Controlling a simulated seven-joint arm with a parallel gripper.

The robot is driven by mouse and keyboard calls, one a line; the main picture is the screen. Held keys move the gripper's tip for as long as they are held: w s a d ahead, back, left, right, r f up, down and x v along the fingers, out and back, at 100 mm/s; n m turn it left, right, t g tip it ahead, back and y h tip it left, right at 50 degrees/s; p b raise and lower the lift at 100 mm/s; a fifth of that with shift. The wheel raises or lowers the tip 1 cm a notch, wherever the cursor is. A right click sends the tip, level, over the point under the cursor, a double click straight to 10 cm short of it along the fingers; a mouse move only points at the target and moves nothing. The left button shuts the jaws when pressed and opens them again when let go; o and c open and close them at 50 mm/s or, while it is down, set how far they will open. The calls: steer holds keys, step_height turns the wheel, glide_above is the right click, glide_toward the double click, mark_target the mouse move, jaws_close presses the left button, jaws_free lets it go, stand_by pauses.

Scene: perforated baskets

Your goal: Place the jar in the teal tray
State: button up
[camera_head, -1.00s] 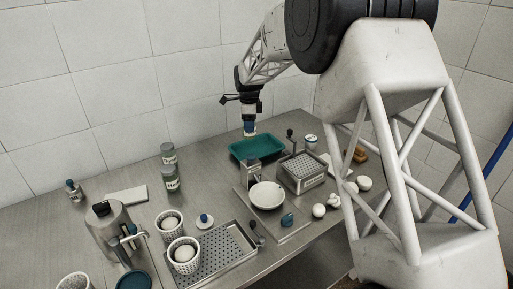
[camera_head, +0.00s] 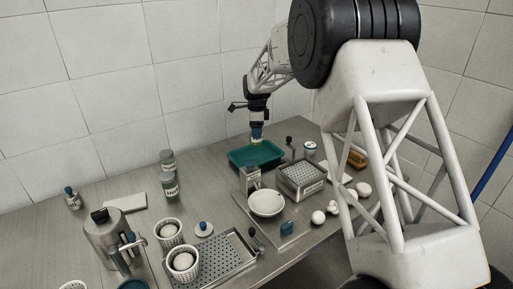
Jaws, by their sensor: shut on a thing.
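The teal tray (camera_head: 240,158) lies at the back of the steel table, with its near right part hidden behind other items. My gripper (camera_head: 257,127) points down above the tray's far side. It is shut on a small jar (camera_head: 257,136) with blue at the top and a pale lower end. The jar appears upright, and a small gap shows between it and the tray's far rim; its exact height is hard to tell.
A grey dispenser (camera_head: 250,180) and a perforated basket (camera_head: 301,180) stand close in front of the tray. A white bowl (camera_head: 266,203) is nearer. A white jar (camera_head: 310,149) stands to the right.

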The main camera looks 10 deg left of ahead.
mark_target(257, 144)
steer(key=shift+f, duration=1.25)
steer(key=shift+f, duration=2.5)
steer(key=shift+f, duration=0.15)
steer(key=o, duration=1)
steer(key=shift+r, duration=6.15)
